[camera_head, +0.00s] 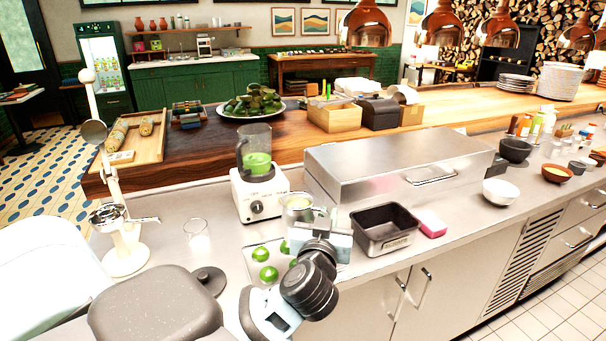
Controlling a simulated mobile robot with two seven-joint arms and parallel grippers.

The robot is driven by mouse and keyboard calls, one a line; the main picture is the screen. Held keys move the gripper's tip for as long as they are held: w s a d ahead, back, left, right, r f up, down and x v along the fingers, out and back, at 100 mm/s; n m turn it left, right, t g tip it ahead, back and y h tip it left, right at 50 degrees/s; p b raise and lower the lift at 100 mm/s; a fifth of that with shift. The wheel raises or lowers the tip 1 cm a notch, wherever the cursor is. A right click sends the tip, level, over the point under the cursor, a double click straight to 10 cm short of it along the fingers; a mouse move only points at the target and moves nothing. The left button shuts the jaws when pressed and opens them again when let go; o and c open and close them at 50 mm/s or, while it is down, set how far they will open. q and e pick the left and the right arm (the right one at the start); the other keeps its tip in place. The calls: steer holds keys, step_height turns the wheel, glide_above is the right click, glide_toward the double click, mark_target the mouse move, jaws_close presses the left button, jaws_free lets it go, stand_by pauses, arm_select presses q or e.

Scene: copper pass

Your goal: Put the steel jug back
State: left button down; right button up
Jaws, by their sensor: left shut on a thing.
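The steel jug (297,204) shows just beyond my left gripper, to the right of the blender's base, and looks upright. Something pale is visible inside its rim. My left gripper (323,231) is shut on the jug, at its right side near the handle. My gripper and wrist hide the jug's lower part, so I cannot tell whether it touches the surface beneath. My right gripper is not in view.
The blender (259,190) stands left of the jug. A dark empty pan (384,229) and pink sponge (431,223) are right. A glass (197,234) and citrus press (122,240) stand left.

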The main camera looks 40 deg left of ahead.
arm_select(q)
steer(key=s+d+f+m+t+h, duration=0.1)
steer(key=s+d+f+m+h, duration=0.1)
steer(key=s+d+f+h, duration=0.2)
steer(key=s+d+f+m+t+h, duration=0.1)
steer(key=s+d+f+m+h, duration=0.2)
steer(key=d, duration=0.5)
step_height(320, 180, down, 2)
steer(key=shift+s+d+m+h, duration=0.35)
steer(key=shift+s+h, duration=0.45)
steer(key=shift+s, duration=0.45)
